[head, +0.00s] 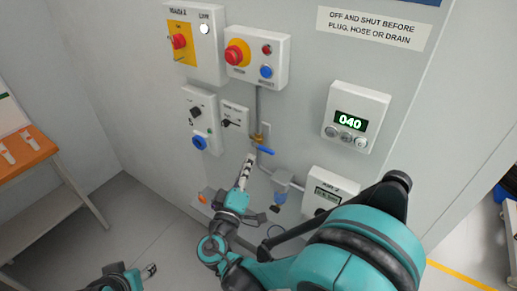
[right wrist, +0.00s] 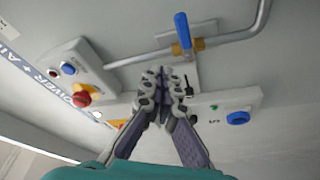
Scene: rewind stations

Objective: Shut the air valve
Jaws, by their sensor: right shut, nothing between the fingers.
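The air valve has a brass body (head: 257,138) on a grey wall pipe and a blue lever (head: 265,151). The lever points right, crosswise to the vertical pipe. In the right wrist view the lever (right wrist: 182,30) also stands across the pipe, from the brass body (right wrist: 186,47). My right gripper (head: 249,161) is shut and empty, just below and left of the lever in the head view. In the right wrist view its fingertips (right wrist: 164,78) are together, apart from the lever. My left gripper (head: 150,270) is low at the left, too small to tell its opening.
Switch boxes (head: 258,59) with red and blue buttons are above the valve. A knob panel (head: 199,118) is to its left. A display reading 040 (head: 351,121) is to the right. A filter bowl (head: 281,190) hangs on the pipe below. An orange-topped table (head: 25,150) stands far left.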

